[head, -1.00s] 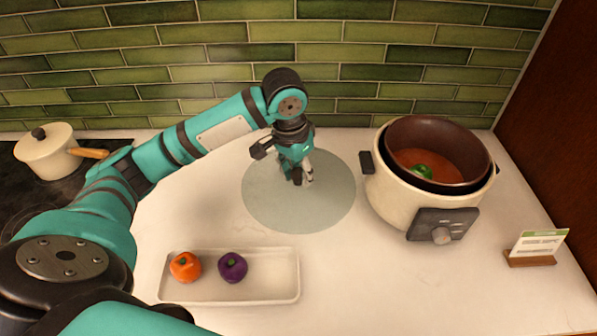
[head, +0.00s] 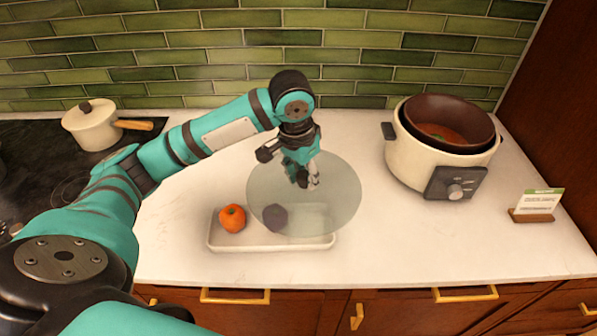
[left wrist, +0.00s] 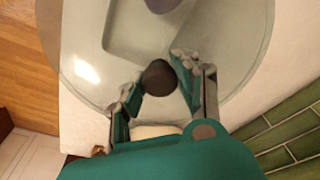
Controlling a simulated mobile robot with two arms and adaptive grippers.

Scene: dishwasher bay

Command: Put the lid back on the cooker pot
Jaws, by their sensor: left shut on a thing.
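The lid is a round, clear glass disc (head: 338,208) with a dark knob (left wrist: 160,77). My left gripper (head: 306,182) is shut on the knob, with a finger on each side of it in the left wrist view. The lid looks raised and overlaps part of the white tray in the picture. The cooker pot (head: 408,160) is cream with a dark inner bowl and a front dial panel. It stands open at the right, apart from the lid, with reddish food inside. My right gripper is not in view.
The white tray (head: 222,246) holds an orange vegetable (head: 232,218) and a purple one (head: 275,217), seen through the lid. A small cream saucepan (head: 92,128) stands on the dark hob at left. A card holder (head: 535,206) stands right of the cooker. Green tiles back the counter.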

